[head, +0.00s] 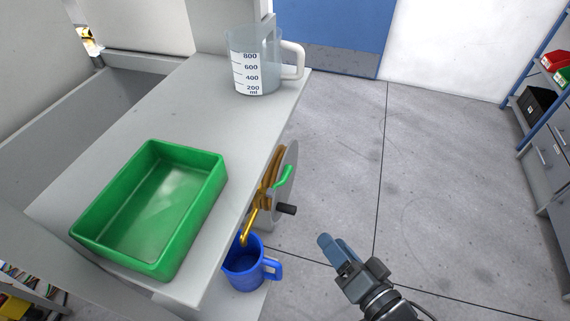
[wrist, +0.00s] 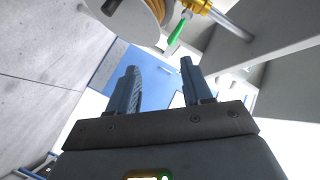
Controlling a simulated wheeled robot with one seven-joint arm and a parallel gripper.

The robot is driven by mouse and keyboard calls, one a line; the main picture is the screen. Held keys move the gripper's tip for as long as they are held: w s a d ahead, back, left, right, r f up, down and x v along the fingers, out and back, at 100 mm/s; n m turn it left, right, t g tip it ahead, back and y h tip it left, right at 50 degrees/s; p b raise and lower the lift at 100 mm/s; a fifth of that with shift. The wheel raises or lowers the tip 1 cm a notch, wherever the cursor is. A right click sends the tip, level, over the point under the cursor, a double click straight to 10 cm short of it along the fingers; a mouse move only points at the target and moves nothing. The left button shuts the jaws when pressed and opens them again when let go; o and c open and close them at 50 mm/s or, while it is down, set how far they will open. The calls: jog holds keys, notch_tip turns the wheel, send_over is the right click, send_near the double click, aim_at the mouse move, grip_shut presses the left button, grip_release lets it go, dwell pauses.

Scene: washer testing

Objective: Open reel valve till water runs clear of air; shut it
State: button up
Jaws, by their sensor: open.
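The hose reel (head: 286,185) is mounted at the bench's right side, with a yellow hose and a dark crank knob. Its valve has a green lever (head: 283,177), and a brass spout (head: 247,228) points down over a blue jug (head: 244,268). I cannot make out any water running. In the wrist view the green lever (wrist: 177,31) hangs from a brass fitting beyond my fingertips, with the reel (wrist: 138,20) to its left. My gripper (head: 328,243) is to the right of the reel and jug, apart from both. Its two fingers (wrist: 159,80) are open with nothing between them.
A green tray (head: 103,238) and a clear measuring jug (head: 258,76) stand on the grey bench (head: 186,113). A shelf with red and black bins (head: 538,104) is at the far right. The floor (head: 440,190) between is clear. A blue door (head: 335,30) is behind.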

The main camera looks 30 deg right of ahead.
aim_at(281, 180)
jog(key=w+m+p, duration=0.2)
jog(key=w+m, duration=0.4)
jog(key=w, duration=1.7)
jog(key=shift+w+d+f+t, duration=0.2)
jog(key=shift+d+f+t, duration=0.05)
jog(key=shift+f+t, duration=0.05)
grip_shut()
